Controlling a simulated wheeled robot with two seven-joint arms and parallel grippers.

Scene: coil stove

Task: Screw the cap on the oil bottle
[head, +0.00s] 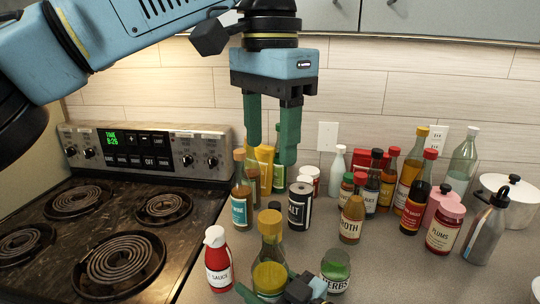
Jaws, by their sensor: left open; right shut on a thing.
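The oil bottle (270,254) stands upright at the bottom centre of the head view, clear with yellow oil low in its body. An olive-brown cap (269,217) appears to sit on its neck; I cannot tell how tightly. My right gripper (296,290) is at the bottom edge, shut on the oil bottle's body from the right, its fingers partly hidden. My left gripper (271,154) is open and empty, its green fingers pointing down, above the cap and apart from it.
A red sauce bottle (218,260) stands left of the oil bottle, and a herbs jar (336,271) close on its right. Salt (299,206), a broth bottle (351,220) and several other bottles crowd behind and right. The coil stove (110,240) is at left.

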